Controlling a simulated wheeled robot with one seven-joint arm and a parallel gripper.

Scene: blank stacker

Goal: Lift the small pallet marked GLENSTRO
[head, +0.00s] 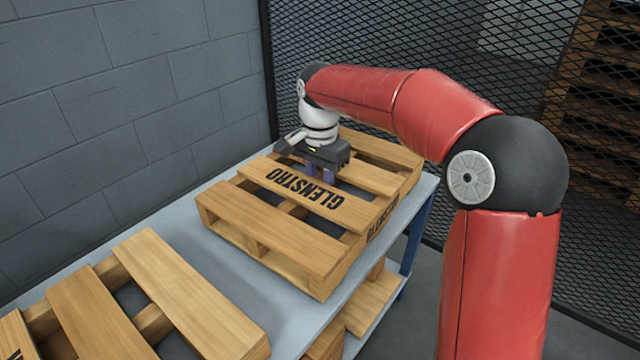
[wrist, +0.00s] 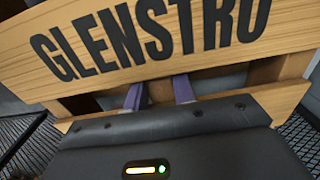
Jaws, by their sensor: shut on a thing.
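The small wooden pallet marked GLENSTRO (head: 285,238) appears to rest level on the grey table. Its name shows in black on a top slat and on its right side. My gripper (head: 320,174) points down into a gap beside the lettered slat, with its purple fingers partly hidden between slats. In the wrist view the lettered slat of the pallet (wrist: 285,38) fills the top. My gripper (wrist: 159,93) shows there with a wooden piece between its two purple fingers, shut on the pallet. The fingertips are hidden below the slat.
A second wooden pallet (head: 175,285) lies at the near left of the table (head: 215,277). More pallet wood (head: 365,307) is on a shelf below. A grey block wall (head: 120,110) stands at the left, a black mesh fence (head: 400,40) behind.

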